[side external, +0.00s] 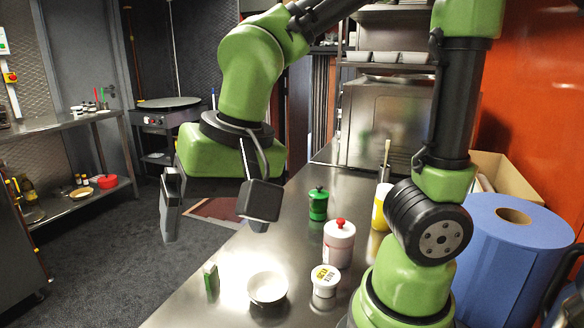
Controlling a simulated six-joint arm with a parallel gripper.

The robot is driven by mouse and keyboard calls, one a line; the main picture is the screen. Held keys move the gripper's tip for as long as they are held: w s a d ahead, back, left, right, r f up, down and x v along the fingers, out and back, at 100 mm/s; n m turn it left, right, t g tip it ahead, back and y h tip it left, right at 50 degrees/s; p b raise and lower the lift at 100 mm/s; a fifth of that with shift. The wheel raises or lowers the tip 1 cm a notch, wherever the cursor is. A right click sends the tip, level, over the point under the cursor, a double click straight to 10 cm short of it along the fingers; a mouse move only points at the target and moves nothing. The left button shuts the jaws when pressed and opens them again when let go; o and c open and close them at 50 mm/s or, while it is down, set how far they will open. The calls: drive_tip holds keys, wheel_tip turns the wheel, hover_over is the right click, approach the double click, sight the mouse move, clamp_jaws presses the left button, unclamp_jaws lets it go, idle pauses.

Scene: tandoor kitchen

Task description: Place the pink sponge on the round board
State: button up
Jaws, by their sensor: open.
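My gripper (214,212) is in the side external view, left of the middle, raised above the left edge of the steel counter (215,255). Its two dark fingers are wide apart with nothing between them. I cannot make out a pink sponge in this view. I cannot make out a round board on the counter either; parts of the counter are hidden behind my arm or out of the picture.
A white bowl (267,288), labelled white tub (325,280), pale pink jar with red lid (338,243), green jar (318,204) and yellow container (380,207) stand on the counter. A big blue roll (508,265) stands right. Bare counter lies left of the jars.

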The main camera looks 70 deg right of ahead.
drive_tip(key=s+d+r+n+t, duration=0.3)
drive_tip(key=s+d+r+t, duration=0.1)
drive_tip(key=s+d+r, duration=0.1)
drive_tip(key=shift+s+d+y, duration=0.4)
drive_tip(key=shift+s+d, duration=0.25)
drive_tip(key=shift+d, duration=0.2)
